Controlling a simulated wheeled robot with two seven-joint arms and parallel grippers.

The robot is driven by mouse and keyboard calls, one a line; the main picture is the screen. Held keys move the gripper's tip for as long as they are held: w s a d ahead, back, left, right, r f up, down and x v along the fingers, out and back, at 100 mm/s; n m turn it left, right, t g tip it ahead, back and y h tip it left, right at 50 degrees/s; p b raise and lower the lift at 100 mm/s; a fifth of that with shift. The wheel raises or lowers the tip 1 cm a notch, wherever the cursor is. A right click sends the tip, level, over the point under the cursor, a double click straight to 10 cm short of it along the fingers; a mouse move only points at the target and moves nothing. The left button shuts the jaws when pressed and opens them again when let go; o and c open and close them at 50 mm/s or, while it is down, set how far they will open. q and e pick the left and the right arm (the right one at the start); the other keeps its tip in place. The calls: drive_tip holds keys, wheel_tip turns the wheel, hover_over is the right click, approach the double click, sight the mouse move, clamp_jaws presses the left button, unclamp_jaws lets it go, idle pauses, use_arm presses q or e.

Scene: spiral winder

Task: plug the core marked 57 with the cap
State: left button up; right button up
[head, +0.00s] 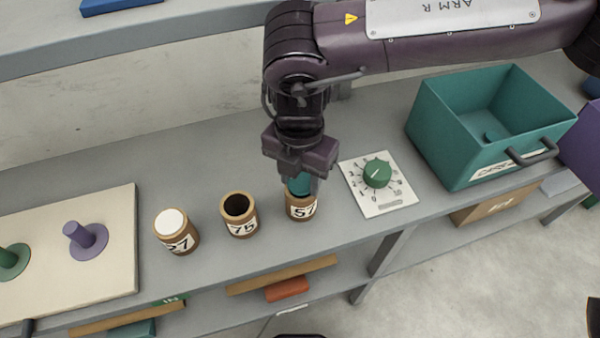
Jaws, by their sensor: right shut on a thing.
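The core marked 57 (301,209) stands upright on the grey bench, the rightmost of three brown cores. My right gripper (299,179) points down right above it, shut on a teal cap (299,185). The cap is at the core's mouth; I cannot tell whether it is seated in the opening or just over it, as the gripper hides the top. My left gripper is not in view.
A core marked 75 (240,221) stands open to the left. Beyond it is a core with a white top (174,230), its label partly turned. A dial plate (391,200) lies close on the right, then a teal bin (453,150). A pegboard (110,262) lies left.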

sight(300, 183)
drive_tip(key=o, duration=1)
wheel_tip(300, 183, up, 8)
drive_tip(key=shift+f, duration=0.1)
idle(0.6)
